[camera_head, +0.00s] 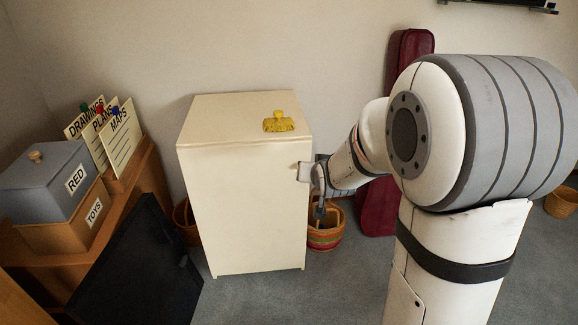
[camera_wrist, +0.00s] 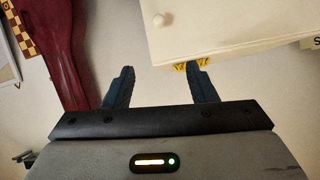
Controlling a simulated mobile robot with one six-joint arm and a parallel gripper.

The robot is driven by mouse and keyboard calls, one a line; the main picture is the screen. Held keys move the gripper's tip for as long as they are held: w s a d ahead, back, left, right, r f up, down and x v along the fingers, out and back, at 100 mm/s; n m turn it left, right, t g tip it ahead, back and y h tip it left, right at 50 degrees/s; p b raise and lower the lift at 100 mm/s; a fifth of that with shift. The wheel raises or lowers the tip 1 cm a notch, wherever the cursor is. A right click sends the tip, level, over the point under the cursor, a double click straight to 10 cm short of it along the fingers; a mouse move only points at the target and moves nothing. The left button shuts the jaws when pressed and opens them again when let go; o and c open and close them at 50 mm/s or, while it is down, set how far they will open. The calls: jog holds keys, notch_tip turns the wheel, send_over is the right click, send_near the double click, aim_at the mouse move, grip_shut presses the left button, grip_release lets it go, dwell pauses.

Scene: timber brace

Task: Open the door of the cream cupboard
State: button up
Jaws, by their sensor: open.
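The cream cupboard (camera_head: 245,205) stands against the wall in the middle of the head view. Its front looks flat and shut.
A dark red case (camera_head: 378,205) and a woven basket (camera_head: 325,238) stand to the right. A dark panel (camera_head: 140,265) leans at lower left, beside a wooden unit with boxes. The carpet before the cupboard is clear.

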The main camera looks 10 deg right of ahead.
jog(key=w+f+m+t+b, duration=0.1)
jog(key=w+f+t+b, duration=0.5)
jog(key=w+f+b, duration=0.65)
jog(key=w+f+p, duration=0.2)
jog(key=w, duration=0.4)
jog(key=shift+d+f, duration=0.1)
jog(key=shift+c, duration=0.4)
